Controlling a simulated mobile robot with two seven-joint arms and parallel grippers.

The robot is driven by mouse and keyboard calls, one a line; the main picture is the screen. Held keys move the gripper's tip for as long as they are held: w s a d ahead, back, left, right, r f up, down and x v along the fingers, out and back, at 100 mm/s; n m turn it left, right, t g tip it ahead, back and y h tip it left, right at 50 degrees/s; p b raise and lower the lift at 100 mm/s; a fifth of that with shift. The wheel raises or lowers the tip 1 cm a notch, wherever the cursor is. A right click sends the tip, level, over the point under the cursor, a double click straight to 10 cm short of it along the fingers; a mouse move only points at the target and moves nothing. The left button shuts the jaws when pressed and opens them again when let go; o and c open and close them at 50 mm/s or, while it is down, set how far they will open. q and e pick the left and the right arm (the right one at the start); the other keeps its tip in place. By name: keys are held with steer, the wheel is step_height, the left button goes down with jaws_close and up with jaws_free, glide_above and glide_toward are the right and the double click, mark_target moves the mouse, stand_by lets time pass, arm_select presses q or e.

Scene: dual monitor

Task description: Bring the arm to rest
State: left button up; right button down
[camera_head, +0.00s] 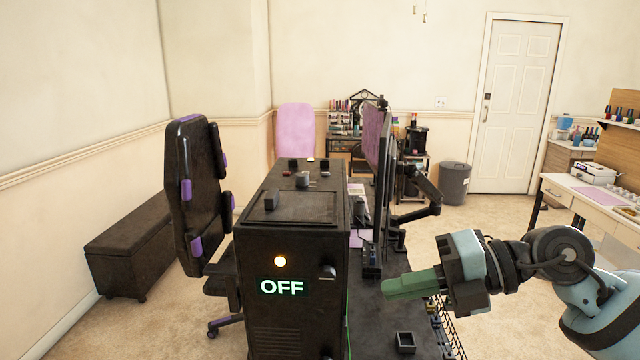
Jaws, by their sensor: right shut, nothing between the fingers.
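My right gripper (412,285) reaches in from the right, above the dark desk. Its green fingers are together with nothing between them, and they point left toward the black cabinet. The gripper is apart from the cabinet. My left gripper is not in view.
The black cabinet (296,232) has a lit OFF panel and an amber light. The monitors (380,165) stand behind it on the dark desk (385,318), where a small square tray (405,341) lies. A black chair (196,190) and bench (130,245) are left. Floor is open toward the door (517,105).

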steer(key=s+a+f+m+y, duration=0.2)
steer(key=a+f+m+y, duration=0.1)
steer(key=y, duration=0.2)
steer(key=s+d+f+m+t+h, duration=0.1)
steer(key=d+f+m+t+h, duration=0.15)
steer(key=f+m+t, duration=0.4)
steer(key=s+d+f+m+t+h+p, duration=0.15)
steer(key=f+m+t+h, duration=0.25)
steer(key=f+m, duration=0.4)
steer(key=d+f+m+t+h, duration=0.3)
steer(key=f+m+t, duration=0.25)
steer(key=m, duration=0.25)
steer(key=s+d+f+m+g+h, duration=0.2)
steer(key=s+f+m+g+h, duration=0.1)
steer(key=s+f, duration=0.9)
steer(key=s+d+f+m+g+h, duration=0.3)
steer(key=s+f+m+g+h, duration=0.1)
steer(key=s+f, duration=0.7)
steer(key=shift+s+f+m+g, duration=0.35)
steer(key=shift+s+m+g, duration=0.5)
steer(key=shift+g, duration=0.35)
steer(key=shift+a, duration=0.1)
